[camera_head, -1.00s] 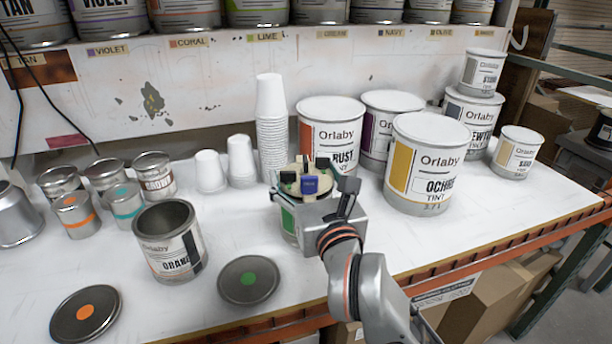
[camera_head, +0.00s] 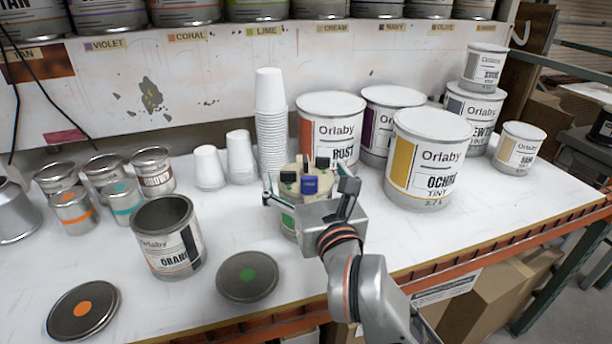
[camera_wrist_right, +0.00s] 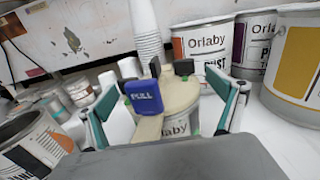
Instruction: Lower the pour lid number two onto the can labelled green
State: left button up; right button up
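The pour lid (camera_head: 308,173) is a tan disc with a blue block marked PULL and small dark and green clips. It sits on top of a can (camera_head: 288,221) with a green label patch, roughly level. The lid (camera_wrist_right: 180,93) and the can's Orlaby label (camera_wrist_right: 178,127) also show in the right wrist view. No number is readable on the lid. My right gripper (camera_head: 306,190) is open, with its fingers spread either side of the lid and apart from it. My right gripper hides much of the can's front. My left gripper is not in view.
An open can labelled orange (camera_head: 170,243) stands to the left. A lid with a green dot (camera_head: 248,276) and one with an orange dot (camera_head: 83,310) lie in front. Stacked cups (camera_head: 271,120) and a Rust can (camera_head: 330,115) stand close behind. The table front is fairly clear.

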dwell(0.3)
jog(key=v, duration=1.2)
